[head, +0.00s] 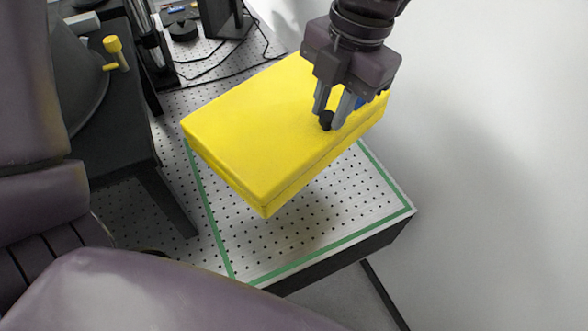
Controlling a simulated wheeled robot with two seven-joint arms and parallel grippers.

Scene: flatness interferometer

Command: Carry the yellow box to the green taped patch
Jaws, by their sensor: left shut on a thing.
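The yellow box (250,130) is a flat, closed case in the middle of the head view. My left gripper (338,112) is shut on it at its right long side, where a small dark part shows between the fingers. The exact grip is partly hidden by the fingers. The box seems to hang tilted above the perforated table, with a soft shadow below its near corner. The green taped patch (325,245) is outlined on the table's near end. The box covers its far part, and the tape shows on the left, near and right sides. My right gripper is not in view.
The perforated table (300,215) ends just beyond the near and right tape. Dark optical equipment (155,45) and black cables (225,65) stand at the back left. A yellow knob (113,45) sits on dark apparatus at left. Open floor lies to the right.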

